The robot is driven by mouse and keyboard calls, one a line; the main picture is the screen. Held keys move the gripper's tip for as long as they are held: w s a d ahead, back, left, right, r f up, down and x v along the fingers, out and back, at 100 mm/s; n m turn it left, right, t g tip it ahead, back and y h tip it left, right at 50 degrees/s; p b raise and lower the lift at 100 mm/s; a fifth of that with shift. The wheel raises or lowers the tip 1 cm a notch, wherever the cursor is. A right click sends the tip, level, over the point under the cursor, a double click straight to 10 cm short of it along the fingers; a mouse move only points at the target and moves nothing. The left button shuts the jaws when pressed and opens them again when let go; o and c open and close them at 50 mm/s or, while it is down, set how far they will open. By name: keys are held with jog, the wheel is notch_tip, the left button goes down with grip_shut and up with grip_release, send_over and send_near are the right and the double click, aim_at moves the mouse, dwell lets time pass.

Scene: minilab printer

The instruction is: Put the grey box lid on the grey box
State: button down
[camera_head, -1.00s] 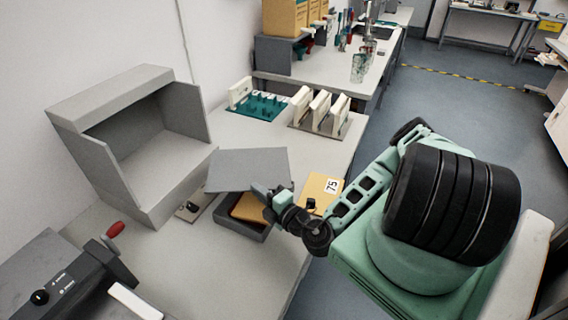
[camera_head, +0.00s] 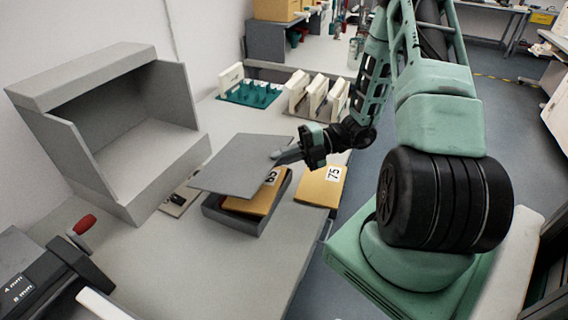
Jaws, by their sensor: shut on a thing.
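The grey box lid (camera_head: 236,164) is a flat grey plate, held tilted above the grey box. My gripper (camera_head: 283,157) is shut on the lid's right edge, near its far right corner. The grey box (camera_head: 232,219) stands on the table, with its front and right walls showing below the lid. An orange-yellow block marked with a number (camera_head: 262,198) sits in the box, partly covered by the lid. The lid hides the box's far left part. The lid appears apart from the box rim.
Another orange-yellow block, marked 75 (camera_head: 320,186), lies right of the box near the table edge. A large grey open-fronted housing (camera_head: 110,130) stands left. Racks, one teal (camera_head: 250,93) and one with white plates (camera_head: 318,97), stand behind. A red-handled device (camera_head: 75,255) is front left.

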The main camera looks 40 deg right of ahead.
notch_tip(320, 180, down, 6)
jog(key=b, duration=0.6)
jog(key=shift+d+r+b, duration=0.1)
jog(key=shift+r+b, duration=0.05)
jog(key=shift+b, duration=0.15)
jog(key=shift+f+p, duration=0.35)
jog(key=c, duration=1.4)
grip_release()
jog(key=shift+c, duration=0.2)
jog(key=shift+s, duration=0.1)
